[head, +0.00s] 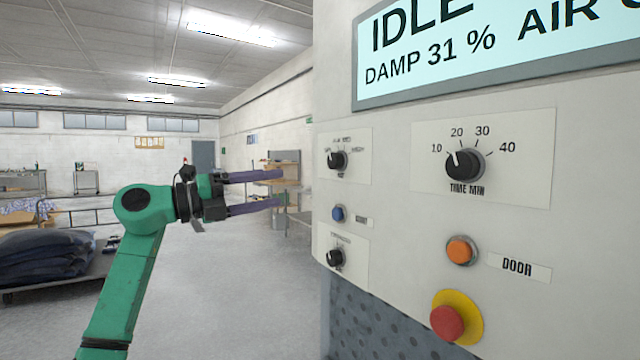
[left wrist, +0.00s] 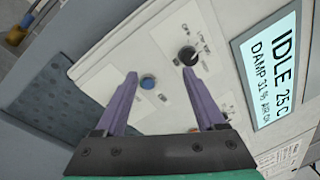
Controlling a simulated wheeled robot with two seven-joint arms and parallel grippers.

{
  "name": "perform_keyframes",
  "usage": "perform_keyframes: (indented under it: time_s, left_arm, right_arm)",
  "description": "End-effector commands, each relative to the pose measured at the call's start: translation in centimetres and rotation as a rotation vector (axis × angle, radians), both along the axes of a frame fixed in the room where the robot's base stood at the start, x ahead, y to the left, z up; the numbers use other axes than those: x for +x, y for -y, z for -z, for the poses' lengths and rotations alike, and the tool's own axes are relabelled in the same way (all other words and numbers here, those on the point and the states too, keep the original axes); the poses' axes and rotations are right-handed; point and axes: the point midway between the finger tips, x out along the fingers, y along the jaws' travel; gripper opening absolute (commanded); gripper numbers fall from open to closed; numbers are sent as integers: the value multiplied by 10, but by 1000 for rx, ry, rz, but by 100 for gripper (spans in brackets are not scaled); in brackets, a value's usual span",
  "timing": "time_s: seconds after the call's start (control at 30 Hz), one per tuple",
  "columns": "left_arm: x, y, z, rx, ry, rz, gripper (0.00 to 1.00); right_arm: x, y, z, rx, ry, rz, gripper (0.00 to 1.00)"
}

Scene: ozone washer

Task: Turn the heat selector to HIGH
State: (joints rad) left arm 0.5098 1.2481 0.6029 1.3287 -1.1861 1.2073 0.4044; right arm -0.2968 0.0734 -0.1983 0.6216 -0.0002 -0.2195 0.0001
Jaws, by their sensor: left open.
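The control panel (head: 400,215) fills the right of the head view. A small black knob (head: 337,160) with several small position labels sits at its upper left; its labels look like OFF and LOW in the left wrist view (left wrist: 188,55). I take it for the heat selector, but its name and pointer setting are too small to read surely. A second black knob (head: 335,258) sits below; its label is unreadable. My left gripper (head: 284,187) is open and empty, left of the panel. Its purple fingers point toward the panel, apart from the knobs. My right gripper is not in view.
A blue button (head: 339,213) lies between the two small knobs. Right of them are the TIME MIN dial (head: 464,163), an orange DOOR button (head: 461,250) and a red stop button (head: 448,322). The display (head: 490,50) is above. A cart with dark sacks (head: 45,260) stands far left.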

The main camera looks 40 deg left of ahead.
Motion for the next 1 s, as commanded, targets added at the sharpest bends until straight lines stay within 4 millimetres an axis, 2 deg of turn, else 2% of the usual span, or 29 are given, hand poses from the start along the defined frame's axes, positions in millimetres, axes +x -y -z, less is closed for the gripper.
perform_keyframes:
  time_s: [0.03,0.1,0.2,0.27,0.43,0.7,0.83,1.0]
  left_arm:
    - [-26,10,-29,112,9,-35,72]
    - [-49,17,-45,209,0,-79,72]
    - [-55,21,-52,249,-10,-101,72]
    - [-46,23,-52,247,-12,-99,72]
    - [-7,36,-57,244,-13,-95,72]
    - [58,58,-58,242,-9,-94,72]
    - [76,63,-53,242,-10,-96,72]
    - [81,64,-48,244,-9,-97,72]
  right_arm:
    - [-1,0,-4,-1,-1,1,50]
    - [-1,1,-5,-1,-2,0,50]
    - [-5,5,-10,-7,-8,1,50]
    - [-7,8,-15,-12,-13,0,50]
    - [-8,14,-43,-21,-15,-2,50]
    - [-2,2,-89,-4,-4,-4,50]
    - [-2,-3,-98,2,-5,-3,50]
    - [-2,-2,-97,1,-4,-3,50]
